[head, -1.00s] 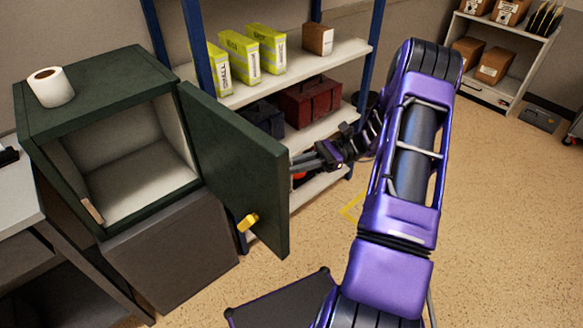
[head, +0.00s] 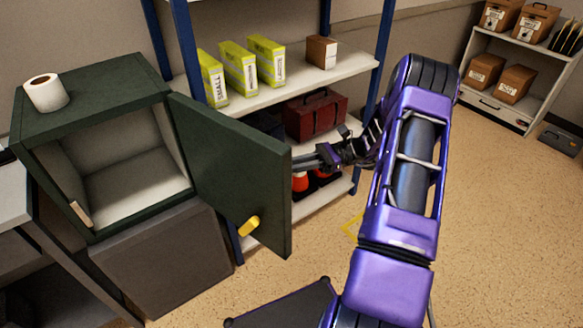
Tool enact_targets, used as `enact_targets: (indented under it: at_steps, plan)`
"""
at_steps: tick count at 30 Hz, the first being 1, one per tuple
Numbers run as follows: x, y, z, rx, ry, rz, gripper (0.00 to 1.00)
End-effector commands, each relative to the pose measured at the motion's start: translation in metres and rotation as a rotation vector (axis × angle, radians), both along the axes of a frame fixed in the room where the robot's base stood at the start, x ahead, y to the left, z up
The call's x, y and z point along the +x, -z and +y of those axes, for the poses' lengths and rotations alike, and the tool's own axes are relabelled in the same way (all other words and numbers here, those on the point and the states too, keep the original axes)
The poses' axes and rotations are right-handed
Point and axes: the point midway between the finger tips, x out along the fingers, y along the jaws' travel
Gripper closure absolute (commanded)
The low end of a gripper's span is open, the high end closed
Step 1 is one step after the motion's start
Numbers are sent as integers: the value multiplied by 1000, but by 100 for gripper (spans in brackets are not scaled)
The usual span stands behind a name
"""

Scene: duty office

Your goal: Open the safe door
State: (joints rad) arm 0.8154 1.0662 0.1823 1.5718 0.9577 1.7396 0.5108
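The dark green safe (head: 88,98) stands on a grey cabinet at the left, its pale interior empty as far as I see. Its door (head: 222,172) is swung open to the right, with a yellow handle (head: 249,226) low on its face. My gripper (head: 306,162) is at the door's right edge, partly on its far side. Its fingertips lie close to or behind that edge, so contact and finger spread cannot be made out.
A paper roll (head: 46,92) sits on the safe. Behind the door, a blue-post shelf (head: 260,96) holds yellow boxes (head: 238,68), a brown box (head: 321,52) and a red toolbox (head: 316,114). A low shelf (head: 500,99) stands far right.

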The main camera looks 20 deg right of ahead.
Motion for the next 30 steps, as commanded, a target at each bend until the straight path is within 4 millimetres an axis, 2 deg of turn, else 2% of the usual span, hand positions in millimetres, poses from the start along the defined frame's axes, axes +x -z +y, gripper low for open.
enact_targets:
  at_steps: [3, 19, 20, 24, 30]
  plan:
    - [5, -2, 3, 4, 5, -7, 100]
    - [7, -2, 3, 3, 7, -6, 100]
    - [7, -2, 3, 3, 7, -6, 79]
    - [6, -2, 2, 2, 6, -5, 54]
    - [4, -1, 1, 2, 7, -3, 53]
